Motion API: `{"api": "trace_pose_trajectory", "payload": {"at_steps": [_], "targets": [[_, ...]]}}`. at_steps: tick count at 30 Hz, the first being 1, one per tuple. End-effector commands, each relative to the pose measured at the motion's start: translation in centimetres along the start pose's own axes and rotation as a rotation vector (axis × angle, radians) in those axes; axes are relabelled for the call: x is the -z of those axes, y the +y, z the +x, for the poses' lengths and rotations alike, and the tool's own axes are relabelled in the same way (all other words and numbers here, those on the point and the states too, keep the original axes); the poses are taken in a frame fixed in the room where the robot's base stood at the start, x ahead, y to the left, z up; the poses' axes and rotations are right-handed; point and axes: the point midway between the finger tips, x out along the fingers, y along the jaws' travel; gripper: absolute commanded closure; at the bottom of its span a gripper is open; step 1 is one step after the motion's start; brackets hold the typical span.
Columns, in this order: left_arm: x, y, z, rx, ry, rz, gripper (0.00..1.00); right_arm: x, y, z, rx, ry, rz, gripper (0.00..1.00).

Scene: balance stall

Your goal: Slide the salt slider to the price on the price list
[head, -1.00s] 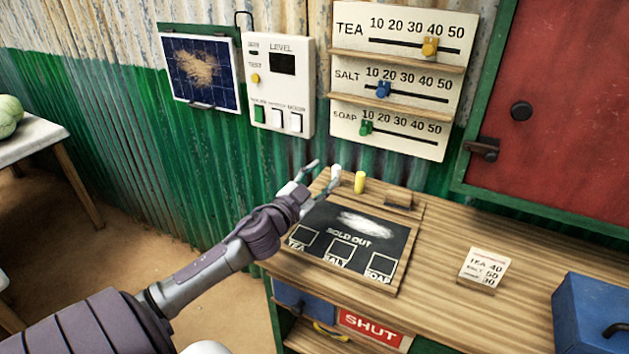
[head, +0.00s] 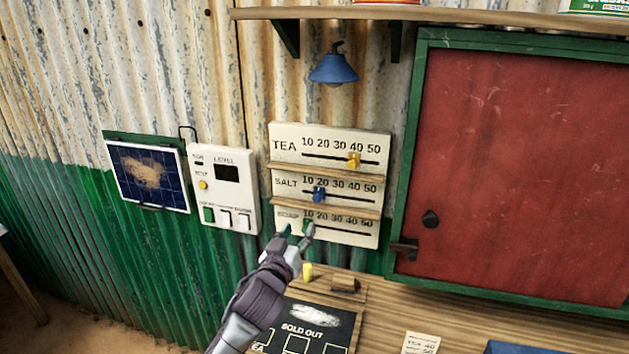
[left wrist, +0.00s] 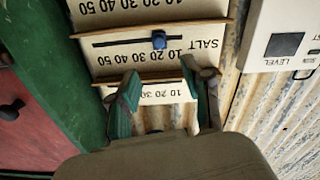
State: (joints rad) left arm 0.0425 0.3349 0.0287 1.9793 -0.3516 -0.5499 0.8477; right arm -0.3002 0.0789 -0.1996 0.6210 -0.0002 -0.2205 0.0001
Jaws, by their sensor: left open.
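The blue salt slider (head: 319,195) sits on the middle row of the white price board (head: 280,151), at about the 20 mark. In the left wrist view the board is upside down and the blue slider (left wrist: 159,40) is just beyond the fingertips. My left gripper (head: 297,234) is open and empty, in front of the lower left of the board, below the salt row and partly over the soap row. Its two fingers also show in the left wrist view (left wrist: 160,78). The price list (head: 421,343) is cut off at the bottom edge; its top line reads TEA 40. My right gripper is not in view.
The yellow tea slider (head: 354,160) is near 40 above; the green soap slider (head: 308,225) is near 10, close to my fingers. Wooden ledges separate the rows. A level box (head: 222,190) hangs left, a red shutter (head: 520,170) right. A blue lamp (head: 335,68) hangs above.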

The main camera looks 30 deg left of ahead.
Motion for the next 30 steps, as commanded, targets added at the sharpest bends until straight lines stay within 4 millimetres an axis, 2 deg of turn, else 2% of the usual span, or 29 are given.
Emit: {"api": "trace_pose_trajectory", "payload": {"at_steps": [1, 4, 7, 15, 21, 24, 30], "targets": [[0.4, 0.3, 0.1, 0.001, -0.004, -0.016, 0.51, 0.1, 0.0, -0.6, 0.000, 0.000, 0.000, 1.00], [0.3, 0.4, 0.9, 0.002, -0.006, -0.023, 0.51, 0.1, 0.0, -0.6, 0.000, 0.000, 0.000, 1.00], [0.4, 0.4, 2.3, 0.002, -0.005, -0.020, 0.51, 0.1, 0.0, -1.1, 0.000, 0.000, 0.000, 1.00], [0.5, 0.3, 8.1, 0.004, -0.005, -0.019, 0.51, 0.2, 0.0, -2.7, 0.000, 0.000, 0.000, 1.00], [0.3, 0.3, 11.7, 0.002, -0.004, -0.018, 0.51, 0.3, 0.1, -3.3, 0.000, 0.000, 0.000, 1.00], [0.2, 0.3, 12.8, 0.003, -0.004, -0.020, 0.51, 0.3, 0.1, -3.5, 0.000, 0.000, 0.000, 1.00], [0.1, 0.3, 13.8, 0.002, -0.005, -0.018, 0.51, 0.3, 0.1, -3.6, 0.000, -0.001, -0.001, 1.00]]}}
